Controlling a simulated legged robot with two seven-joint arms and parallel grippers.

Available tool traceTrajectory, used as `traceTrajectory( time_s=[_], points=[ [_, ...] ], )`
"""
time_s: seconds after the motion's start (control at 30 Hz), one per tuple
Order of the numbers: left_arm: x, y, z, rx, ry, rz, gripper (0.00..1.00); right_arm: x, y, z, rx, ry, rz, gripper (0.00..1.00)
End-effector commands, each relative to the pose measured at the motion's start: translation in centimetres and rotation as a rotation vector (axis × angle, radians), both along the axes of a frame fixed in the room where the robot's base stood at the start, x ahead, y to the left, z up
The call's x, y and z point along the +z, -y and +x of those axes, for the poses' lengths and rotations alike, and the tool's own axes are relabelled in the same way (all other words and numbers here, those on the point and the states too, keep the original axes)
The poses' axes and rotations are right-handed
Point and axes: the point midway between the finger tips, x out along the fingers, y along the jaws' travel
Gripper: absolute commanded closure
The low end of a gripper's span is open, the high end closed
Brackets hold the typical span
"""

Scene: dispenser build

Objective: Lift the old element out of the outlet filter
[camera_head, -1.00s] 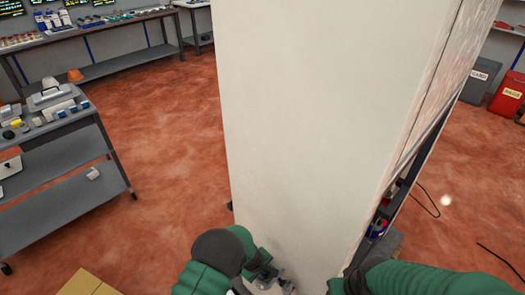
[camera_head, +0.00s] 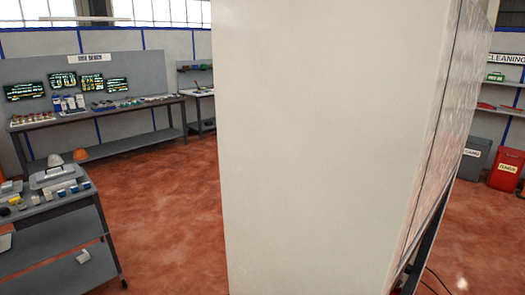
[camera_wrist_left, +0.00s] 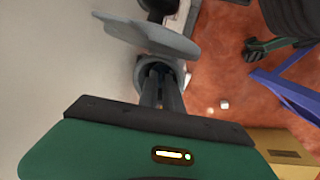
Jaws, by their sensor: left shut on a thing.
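In the left wrist view, my left gripper (camera_wrist_left: 161,92) has its dark fingers close together, with the tips at the grey round filter housing (camera_wrist_left: 146,76) on the side of the pale cabinet (camera_wrist_left: 60,60). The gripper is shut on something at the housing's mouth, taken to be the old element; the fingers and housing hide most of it. A flat grey lid-like plate (camera_wrist_left: 150,37) stands out beside the housing. In the head view the tall cabinet (camera_head: 330,150) fills the middle, and neither gripper nor the filter shows. My right gripper is not in view.
In the head view a grey cart (camera_head: 62,205) with small parts stands left, and a workbench (camera_head: 100,113) stands along the back wall. Grey (camera_head: 473,158) and red (camera_head: 506,168) bins stand right. A cardboard box (camera_wrist_left: 285,143) is below the gripper. Red floor lies open between.

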Motion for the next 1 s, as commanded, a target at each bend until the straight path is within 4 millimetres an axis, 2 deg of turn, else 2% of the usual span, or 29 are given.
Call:
traceTrajectory(
  time_s=[0.2, 1.0],
  points=[
    [2.2, 0.1, 0.1, 0.001, 0.003, -0.002, 1.00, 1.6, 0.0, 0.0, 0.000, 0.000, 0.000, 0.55],
    [8.2, 0.2, 0.3, 0.002, 0.009, -0.004, 1.00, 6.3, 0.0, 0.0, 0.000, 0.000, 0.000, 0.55]
  ],
)
